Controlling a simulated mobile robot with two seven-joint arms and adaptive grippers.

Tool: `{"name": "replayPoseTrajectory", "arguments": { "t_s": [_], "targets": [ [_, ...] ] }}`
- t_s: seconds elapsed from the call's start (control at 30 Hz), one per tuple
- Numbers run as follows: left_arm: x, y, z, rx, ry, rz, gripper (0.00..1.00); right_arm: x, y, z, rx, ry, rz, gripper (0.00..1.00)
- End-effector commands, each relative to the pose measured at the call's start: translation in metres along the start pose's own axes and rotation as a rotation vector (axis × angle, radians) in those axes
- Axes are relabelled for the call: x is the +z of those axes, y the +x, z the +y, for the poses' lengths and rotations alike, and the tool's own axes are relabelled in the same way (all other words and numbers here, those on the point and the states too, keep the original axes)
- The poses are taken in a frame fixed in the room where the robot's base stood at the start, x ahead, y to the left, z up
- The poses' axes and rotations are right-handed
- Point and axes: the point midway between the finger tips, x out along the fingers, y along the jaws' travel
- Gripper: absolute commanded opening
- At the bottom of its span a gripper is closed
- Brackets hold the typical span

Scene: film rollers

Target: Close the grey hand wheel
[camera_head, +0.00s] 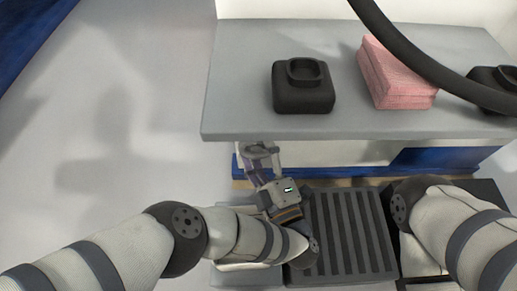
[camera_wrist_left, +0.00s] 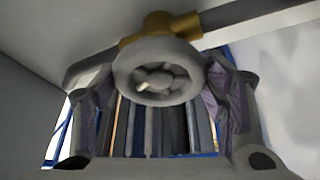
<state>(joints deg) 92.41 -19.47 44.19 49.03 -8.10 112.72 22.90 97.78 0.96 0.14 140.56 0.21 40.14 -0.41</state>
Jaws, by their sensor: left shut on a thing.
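The grey hand wheel (camera_wrist_left: 158,74) shows in the left wrist view, on a brass valve body (camera_wrist_left: 158,24) with a grey pipe (camera_wrist_left: 250,14) running to the right. My left gripper (camera_head: 260,150) reaches to the front edge of the shelf in the head view. In the left wrist view its two fingers stand on either side of the wheel and are shut on its rim. The wheel cannot be made out in the head view, where the shelf covers that area. My right arm shows at the right, but its gripper is out of view.
A grey shelf (camera_head: 230,95) lies above and in front of the gripper. It carries a black holder (camera_head: 303,98), a pink stack (camera_head: 395,80) and another black holder (camera_head: 490,91). A dark ribbed panel (camera_head: 350,235) is below. A thick black hose (camera_head: 400,40) crosses overhead.

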Motion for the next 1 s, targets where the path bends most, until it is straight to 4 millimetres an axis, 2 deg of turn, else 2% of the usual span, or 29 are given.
{"name": "replayPoseTrajectory", "arguments": {
  "t_s": [0.3,0.77,0.8,0.9,1.0],
  "targets": [
    [-0.0002,0.0008,0.0003,0.036,0.081,0.001,0.39,-0.0002,0.0016,0.0001,0.000,0.000,-0.005,0.40],
    [-0.0003,0.0007,0.0003,0.040,0.092,0.001,0.39,-0.0002,0.0018,0.0001,0.000,0.000,-0.005,0.40],
    [-0.0003,0.0007,0.0003,0.040,0.092,0.001,0.69,-0.0002,0.0018,0.0001,0.000,0.000,-0.005,0.40],
    [-0.0003,0.0006,0.0001,0.040,0.092,0.001,0.86,-0.0002,0.0018,0.0001,0.000,0.000,-0.005,0.40],
    [-0.0002,0.0003,-0.0001,0.039,0.092,0.000,0.86,-0.0003,0.0018,0.0001,0.000,0.000,-0.005,0.40]
  ]
}}
